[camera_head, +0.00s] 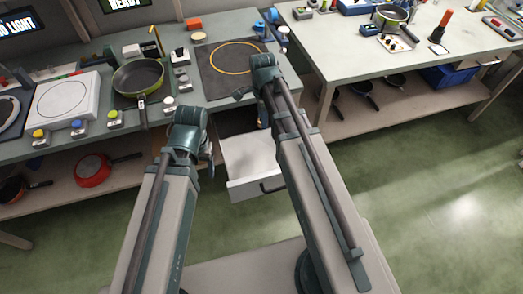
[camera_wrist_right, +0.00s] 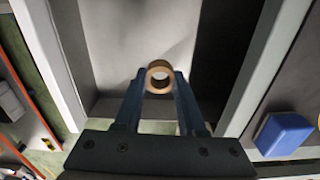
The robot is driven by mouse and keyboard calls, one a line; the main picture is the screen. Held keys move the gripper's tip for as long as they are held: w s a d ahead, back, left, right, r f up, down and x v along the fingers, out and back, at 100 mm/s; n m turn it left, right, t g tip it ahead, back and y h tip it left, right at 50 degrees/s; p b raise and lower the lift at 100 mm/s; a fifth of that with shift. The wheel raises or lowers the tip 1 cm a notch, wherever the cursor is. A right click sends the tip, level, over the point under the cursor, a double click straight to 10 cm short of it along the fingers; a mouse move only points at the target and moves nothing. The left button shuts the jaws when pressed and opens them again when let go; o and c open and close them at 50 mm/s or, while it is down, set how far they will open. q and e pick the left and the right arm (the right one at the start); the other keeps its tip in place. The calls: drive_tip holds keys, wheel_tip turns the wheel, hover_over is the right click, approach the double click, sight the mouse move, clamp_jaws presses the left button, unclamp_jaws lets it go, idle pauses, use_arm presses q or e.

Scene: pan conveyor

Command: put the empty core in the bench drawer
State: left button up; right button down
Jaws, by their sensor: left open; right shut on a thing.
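The empty core (camera_wrist_right: 160,87), a short brown ring with an open middle, is between the fingertips of my right gripper (camera_wrist_right: 159,85) in the right wrist view. The gripper is shut on it. Behind and below the core is the pale inside of the open bench drawer (camera_wrist_right: 115,40). In the head view the drawer (camera_head: 243,188) is pulled out under the bench. My right gripper (camera_head: 241,96) is mostly hidden by its own arm there, and the core is not visible. My left gripper (camera_head: 209,160) is open, left of the drawer and partly hidden behind its wrist.
The bench (camera_head: 215,35) holds a green-rimmed pan (camera_head: 138,76), a white plate unit (camera_head: 67,101) and a dark mat with a yellow ring (camera_head: 236,58). A red pan (camera_head: 93,171) is on the shelf below. A second table (camera_head: 340,55) stands at right. A blue block (camera_wrist_right: 283,135) is beside the drawer.

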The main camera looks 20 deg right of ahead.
sight(261, 145)
use_arm(q)
drive_tip(key=shift+f+b, duration=0.85)
drive_tip(key=shift+f, duration=0.55)
use_arm(e)
drive_tip(key=shift+w+a+f+n, duration=0.1)
drive_tip(key=shift+a+f+n, duration=0.05)
drive_tip(key=shift+f, duration=0.55)
drive_tip(key=shift+w+a+f+n, duration=0.1)
drive_tip(key=shift+a+f+n, duration=0.05)
drive_tip(key=shift+f, duration=0.55)
use_arm(q)
drive_tip(key=shift+f, duration=0.1)
use_arm(e)
drive_tip(key=shift+f, duration=0.1)
use_arm(q)
wheel_tip(261, 145, down, 10)
drive_tip(key=b, duration=1)
use_arm(e)
wheel_tip(261, 145, down, 10)
drive_tip(key=shift+r, duration=0.15)
drive_tip(key=shift+f, duration=0.2)
drive_tip(key=c, duration=0.5)
unclamp_jaws()
drive_tip(key=shift+r, duration=0.2)
